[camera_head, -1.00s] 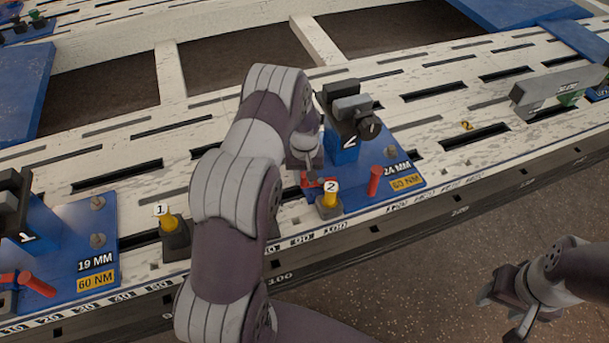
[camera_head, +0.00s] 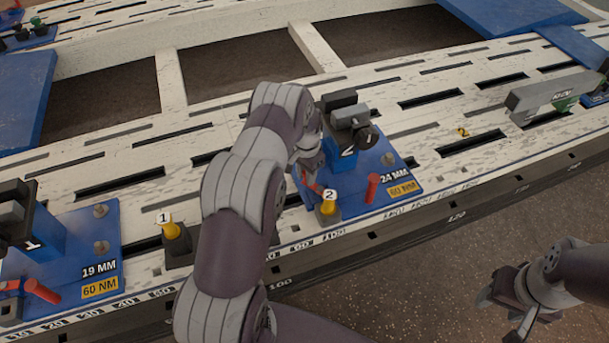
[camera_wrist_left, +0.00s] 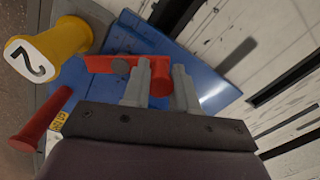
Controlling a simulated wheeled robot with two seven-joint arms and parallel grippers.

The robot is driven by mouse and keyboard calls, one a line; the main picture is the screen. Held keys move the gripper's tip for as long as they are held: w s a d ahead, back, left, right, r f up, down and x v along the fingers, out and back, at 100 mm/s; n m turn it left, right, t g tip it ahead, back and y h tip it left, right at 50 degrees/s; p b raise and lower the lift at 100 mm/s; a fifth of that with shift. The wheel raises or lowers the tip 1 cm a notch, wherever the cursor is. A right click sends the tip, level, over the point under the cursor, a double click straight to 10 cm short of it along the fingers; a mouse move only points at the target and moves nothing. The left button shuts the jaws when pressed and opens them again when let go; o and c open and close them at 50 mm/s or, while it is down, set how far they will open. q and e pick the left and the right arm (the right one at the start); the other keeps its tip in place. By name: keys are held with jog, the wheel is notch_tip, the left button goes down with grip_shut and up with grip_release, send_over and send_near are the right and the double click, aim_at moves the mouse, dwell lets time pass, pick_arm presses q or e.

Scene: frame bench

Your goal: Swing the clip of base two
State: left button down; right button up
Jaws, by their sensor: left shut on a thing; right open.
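Base two (camera_head: 345,205) is a blue plate with a black clamp (camera_head: 347,115) on a blue block marked 2. My left gripper (camera_wrist_left: 160,78) is shut on the upright end of the red clip (camera_wrist_left: 110,64), low over the plate. The clip's flat bar reaches left toward the yellow cap marked 2 (camera_wrist_left: 60,42) in the wrist view. In the head view the clip (camera_head: 314,188) is mostly hidden by my left gripper (camera_head: 311,172). My right gripper (camera_head: 508,305) is open and empty, above the floor in front of the bench.
A red pin (camera_head: 372,187) stands near base two's front edge, close to the yellow cap. Base one (camera_head: 75,235) and a yellow cap marked 1 (camera_head: 170,228) lie to the left. A grey bar (camera_head: 555,92) stands on the slotted bench at the right.

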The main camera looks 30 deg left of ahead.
pick_arm(q)
jog(key=w+m, duration=0.1)
jog(key=m, duration=0.1)
jog(key=shift+w+d+m, duration=0.1)
jog(key=shift+m, duration=0.2)
jog(key=shift+w+d+m, duration=0.2)
jog(key=shift+w+m, duration=0.1)
jog(key=shift+m, duration=0.5)
jog(key=shift+w+d+m, duration=0.15)
jog(key=shift+w+m, duration=0.15)
jog(key=shift+m, duration=0.5)
jog(key=c, duration=0.9)
grip_release()
notch_tip(320, 180, up, 13)
jog(key=p, duration=0.3)
jog(key=shift+f, duration=0.15)
